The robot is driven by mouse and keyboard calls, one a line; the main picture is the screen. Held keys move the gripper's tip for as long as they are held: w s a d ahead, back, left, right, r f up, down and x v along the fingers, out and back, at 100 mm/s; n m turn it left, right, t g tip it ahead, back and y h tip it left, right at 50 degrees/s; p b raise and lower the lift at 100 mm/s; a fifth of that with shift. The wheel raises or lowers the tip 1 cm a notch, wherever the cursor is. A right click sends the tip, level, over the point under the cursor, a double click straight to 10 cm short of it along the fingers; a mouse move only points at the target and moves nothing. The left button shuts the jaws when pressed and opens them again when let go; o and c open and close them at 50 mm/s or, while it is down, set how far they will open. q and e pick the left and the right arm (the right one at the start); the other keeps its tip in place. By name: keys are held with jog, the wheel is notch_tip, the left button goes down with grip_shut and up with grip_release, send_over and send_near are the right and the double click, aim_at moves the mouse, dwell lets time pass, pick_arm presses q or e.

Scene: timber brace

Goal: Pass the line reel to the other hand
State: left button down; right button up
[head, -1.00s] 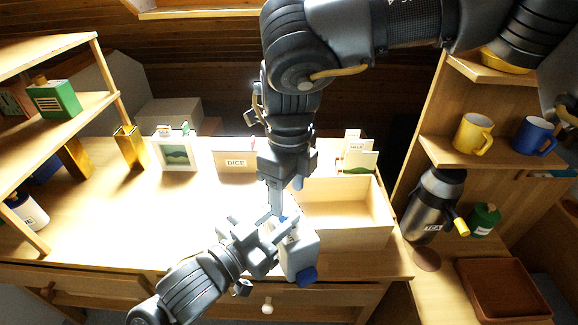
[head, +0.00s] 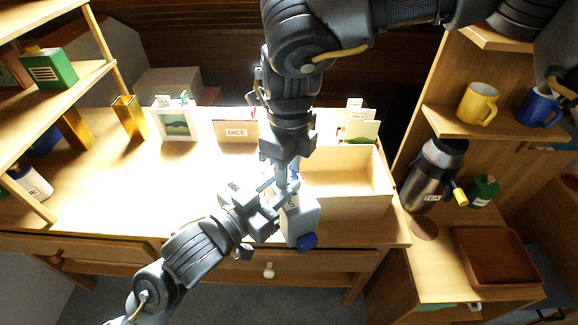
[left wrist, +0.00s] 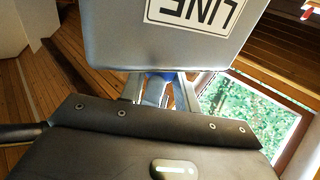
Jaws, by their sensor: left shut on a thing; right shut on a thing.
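The line reel (head: 301,219) is a grey box-like body with a blue knob at its lower end. It hangs tilted in front of the open wooden box. My left gripper (head: 272,199) comes from the lower left and is shut on its upper end. My right gripper (head: 283,182) comes down from above and is shut on the same end, so both hold it. In the left wrist view the reel (left wrist: 185,45) shows its LINE label upside down, with a blue part between the fingers (left wrist: 160,88). The exact contact points are partly hidden by the fingers.
The open wooden box (head: 345,200) stands right behind the reel on the desk. A DICE box (head: 228,134) and a picture frame (head: 177,123) stand at the back. A TEA flask (head: 432,178) and a brown tray (head: 497,256) are at right.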

pick_arm(q)
jog(key=c, duration=0.9)
grip_release()
jog(key=shift+c, duration=0.2)
